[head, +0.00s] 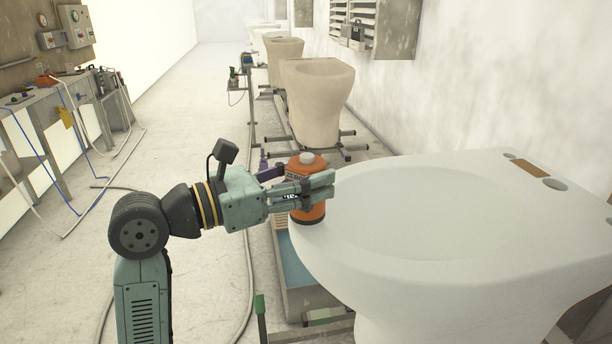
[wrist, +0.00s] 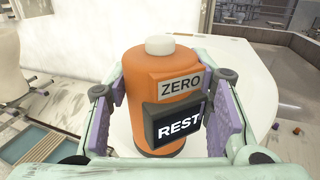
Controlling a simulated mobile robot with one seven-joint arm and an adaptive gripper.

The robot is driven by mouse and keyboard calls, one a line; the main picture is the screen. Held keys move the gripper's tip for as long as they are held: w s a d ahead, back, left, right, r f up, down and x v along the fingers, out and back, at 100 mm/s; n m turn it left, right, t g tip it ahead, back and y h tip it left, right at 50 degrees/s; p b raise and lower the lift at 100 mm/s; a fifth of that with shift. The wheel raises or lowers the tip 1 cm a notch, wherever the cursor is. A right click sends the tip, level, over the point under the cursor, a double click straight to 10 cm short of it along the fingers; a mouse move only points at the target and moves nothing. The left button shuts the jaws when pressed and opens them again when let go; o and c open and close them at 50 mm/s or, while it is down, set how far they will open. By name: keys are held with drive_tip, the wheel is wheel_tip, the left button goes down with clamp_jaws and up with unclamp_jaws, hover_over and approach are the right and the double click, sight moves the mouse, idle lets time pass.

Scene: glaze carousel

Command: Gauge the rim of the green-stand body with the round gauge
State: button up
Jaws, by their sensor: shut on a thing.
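The round gauge (head: 306,212) is an orange cylinder with a white top button. My gripper (head: 318,190) is shut on its sides. In the wrist view the gauge (wrist: 158,70) stands upright between the purple finger pads, with a ZERO label and a dark screen reading REST. The large white glazed body (head: 420,225) is at the right, with a green post (head: 260,305) at its stand below. The gauge is at the near-left part of the body's rim, and its base appears at the rim surface. I cannot tell whether it touches.
Unglazed beige bodies (head: 318,100) stand in a row behind, along the right wall. A blue-bottomed tray (head: 296,265) is below the rim. A workbench (head: 50,125) with hoses is at the left. The floor between is mostly clear, with a hose on it.

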drive_tip(key=shift+f+b, duration=0.35)
idle(0.9)
drive_tip(key=o, duration=1.2)
drive_tip(key=shift+c, duration=0.2)
drive_tip(key=shift+a, duration=0.1)
